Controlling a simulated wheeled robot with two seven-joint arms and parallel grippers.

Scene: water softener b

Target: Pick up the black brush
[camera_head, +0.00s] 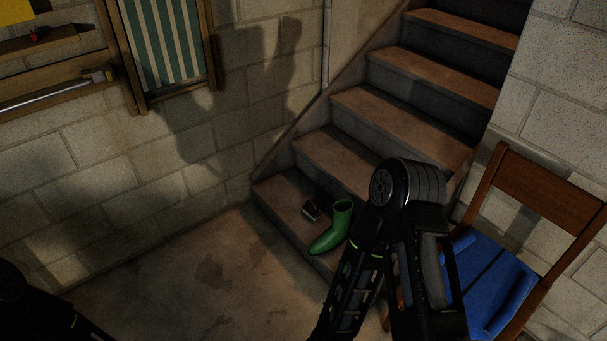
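A small dark object with a paler patch, which looks like the black brush (311,210), lies on the lowest stair step. It is just left of a green boot (336,228) on the same step. It is too small and dim to make out bristles or handle. My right arm's bent elbow and links rise in front of the stairs, to the right of the boot. Its gripper does not show. Only a dark part of my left arm shows in the bottom left corner, and its gripper is out of view.
Wooden-topped stairs (385,126) climb to the upper right. A wooden chair (541,183) with a blue seat stands at the right, close to my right arm. A block wall with shelves (52,45) is at the left. The floor (190,270) before the stairs is clear.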

